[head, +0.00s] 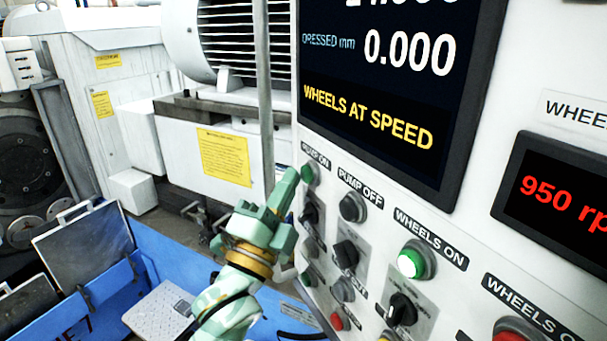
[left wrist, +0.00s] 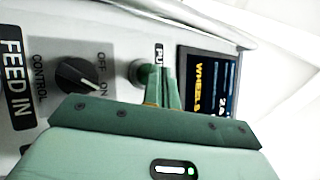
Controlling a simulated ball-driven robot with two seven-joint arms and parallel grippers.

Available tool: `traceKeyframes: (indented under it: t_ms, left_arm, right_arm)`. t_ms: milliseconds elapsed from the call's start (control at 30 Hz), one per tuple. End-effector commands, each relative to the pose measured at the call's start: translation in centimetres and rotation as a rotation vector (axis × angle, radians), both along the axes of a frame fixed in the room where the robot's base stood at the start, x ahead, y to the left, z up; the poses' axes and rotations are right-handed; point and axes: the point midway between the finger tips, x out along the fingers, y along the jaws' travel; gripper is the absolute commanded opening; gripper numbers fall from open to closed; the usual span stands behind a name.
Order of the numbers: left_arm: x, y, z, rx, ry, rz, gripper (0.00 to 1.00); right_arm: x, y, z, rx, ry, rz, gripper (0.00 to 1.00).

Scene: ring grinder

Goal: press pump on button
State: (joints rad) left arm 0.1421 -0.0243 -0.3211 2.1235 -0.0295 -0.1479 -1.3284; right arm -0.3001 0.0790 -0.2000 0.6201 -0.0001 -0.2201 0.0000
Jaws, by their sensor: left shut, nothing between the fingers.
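The PUMP ON button (head: 309,174) is a dark green round button under its black label at the upper left of the control panel (head: 450,235). It looks unlit. My left gripper (head: 290,178) is shut and empty, with its fingertips right beside the button. I cannot tell whether they touch it. In the left wrist view the shut fingers (left wrist: 164,84) reach toward the panel, and a green button (left wrist: 138,72) shows just left of them, beside a partly hidden label. My right gripper is not in view.
The grey PUMP OFF button (head: 352,207) and lit green WHEELS ON button (head: 411,262) are to the right. Switches and more buttons lie below. A screen (head: 390,85) above reads WHEELS AT SPEED. In the left wrist view a FEED IN knob (left wrist: 77,77) is close left.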

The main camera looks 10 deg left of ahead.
Motion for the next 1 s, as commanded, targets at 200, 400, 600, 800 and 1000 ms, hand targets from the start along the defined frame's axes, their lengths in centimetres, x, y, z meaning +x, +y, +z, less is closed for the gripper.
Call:
traceKeyframes:
  t_ms: [200, 400, 600, 800, 1000]
  left_arm:
    - [0.17, -0.23, -0.01, -0.001, 0.0, -0.001, 0.0]
    - [0.31, -0.43, 0.02, -0.002, 0.001, -0.001, 0.0]
    - [0.44, -0.62, 0.05, -0.001, -0.001, 0.0, 0.0]
    - [0.59, -0.83, 0.07, -0.001, -0.001, -0.001, 0.0]
    - [0.6, -0.86, 0.05, -0.001, -0.001, -0.001, 0.0]
  right_arm:
    - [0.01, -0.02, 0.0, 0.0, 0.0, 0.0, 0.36]
    - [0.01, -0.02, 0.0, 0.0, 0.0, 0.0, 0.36]
    - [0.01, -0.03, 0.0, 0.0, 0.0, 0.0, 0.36]
    - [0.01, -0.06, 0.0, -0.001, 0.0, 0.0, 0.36]
    - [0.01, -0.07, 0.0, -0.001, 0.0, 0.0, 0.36]
